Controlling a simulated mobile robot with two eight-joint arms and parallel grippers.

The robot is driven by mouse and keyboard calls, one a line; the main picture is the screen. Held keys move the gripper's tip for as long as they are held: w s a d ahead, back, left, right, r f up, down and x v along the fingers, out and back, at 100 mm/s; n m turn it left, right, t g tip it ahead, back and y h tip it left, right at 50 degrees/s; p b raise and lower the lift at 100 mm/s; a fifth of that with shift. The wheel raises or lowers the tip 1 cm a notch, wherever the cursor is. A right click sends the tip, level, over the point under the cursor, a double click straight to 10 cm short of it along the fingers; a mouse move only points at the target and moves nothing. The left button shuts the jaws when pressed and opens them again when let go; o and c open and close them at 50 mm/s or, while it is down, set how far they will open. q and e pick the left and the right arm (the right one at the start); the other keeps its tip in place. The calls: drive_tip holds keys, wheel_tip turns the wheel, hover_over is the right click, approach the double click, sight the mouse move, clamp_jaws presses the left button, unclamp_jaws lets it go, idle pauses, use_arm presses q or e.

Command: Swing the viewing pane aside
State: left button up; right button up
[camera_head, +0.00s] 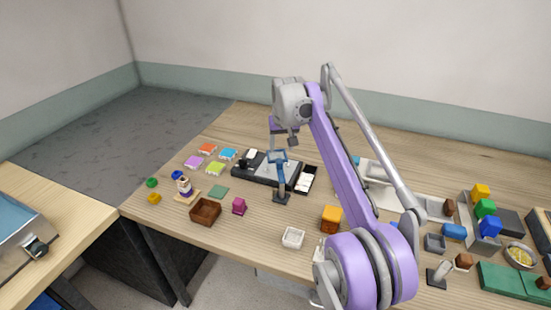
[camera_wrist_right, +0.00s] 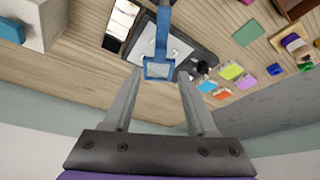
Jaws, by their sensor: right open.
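The viewing pane (camera_head: 279,156) is a small clear plate in a blue frame on top of a blue post, which rises from a dark base (camera_head: 281,198). It stands at the near side of a black tray (camera_head: 240,176). My right gripper (camera_head: 282,147) is open, pointing down at the pane from above. In the right wrist view the pane (camera_wrist_right: 158,70) appears between the two spread fingertips (camera_wrist_right: 159,75). I cannot tell whether either finger touches the frame. My left gripper is in neither view.
Coloured tiles (camera_head: 194,162) lie left of the tray. A brown box (camera_head: 205,211), a magenta piece (camera_head: 239,206) and a white dish (camera_head: 293,238) are nearer the front edge. An orange block (camera_head: 331,219) is right of the post. Grey holders and coloured blocks (camera_head: 486,208) crowd the right.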

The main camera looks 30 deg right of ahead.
sight(279, 161)
drive_tip(key=x, duration=0.9)
drive_tip(key=shift+b, duration=0.35)
drive_tip(key=shift+r, duration=0.1)
clamp_jaws()
idle(0.8)
